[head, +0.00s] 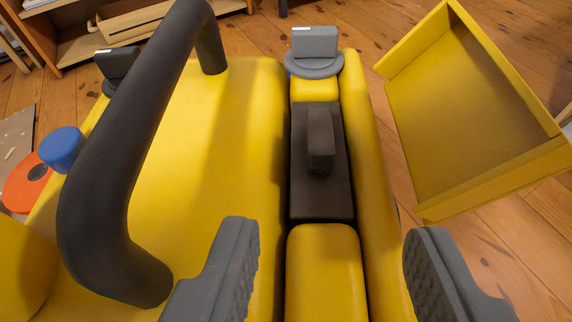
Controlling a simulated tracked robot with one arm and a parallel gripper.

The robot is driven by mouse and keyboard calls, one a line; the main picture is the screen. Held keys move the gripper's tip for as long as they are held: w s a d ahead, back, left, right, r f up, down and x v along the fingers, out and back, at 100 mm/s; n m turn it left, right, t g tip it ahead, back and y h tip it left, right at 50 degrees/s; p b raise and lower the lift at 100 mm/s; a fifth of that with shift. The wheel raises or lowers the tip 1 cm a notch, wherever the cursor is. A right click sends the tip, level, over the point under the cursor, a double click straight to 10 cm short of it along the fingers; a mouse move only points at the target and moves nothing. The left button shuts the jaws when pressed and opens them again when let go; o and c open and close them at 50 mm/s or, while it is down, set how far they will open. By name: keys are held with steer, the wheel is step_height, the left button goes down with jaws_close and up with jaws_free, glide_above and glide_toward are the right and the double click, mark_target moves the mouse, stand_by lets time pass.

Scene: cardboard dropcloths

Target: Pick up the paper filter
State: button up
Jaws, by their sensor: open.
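My gripper (332,238) is open and empty, with its two ridged grey fingers wide apart at the bottom of the head view. Between and beyond the fingers, a dark rectangular block (320,190) with a raised tab sits in a narrow channel of a yellow body (225,130). A rounded yellow piece (323,262) lies in the same channel, nearer to me. I cannot make out a thing that is clearly a paper filter; it may be hidden or out of view.
A thick dark handle (125,165) arches over the left of the yellow body. A grey knob (314,52) stands at the channel's far end. A shallow yellow box (455,120) is at the right, above the plank floor (510,225). A blue knob (61,149) and orange disc (24,183) are left.

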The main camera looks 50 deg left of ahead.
steer(key=b, duration=0.1)
glide_toward(325, 137)
steer(key=x, duration=0.3)
steer(key=shift+w+a, duration=0.25)
steer(key=b+x, duration=0.2)
steer(key=x, duration=0.2)
steer(key=shift+w+a+f, duration=0.1)
steer(key=shift+f, duration=0.2)
steer(key=shift+w+a+f+b, duration=0.1)
steer(key=shift+w+a+b, duration=0.05)
steer(key=shift+w+b, duration=0.2)
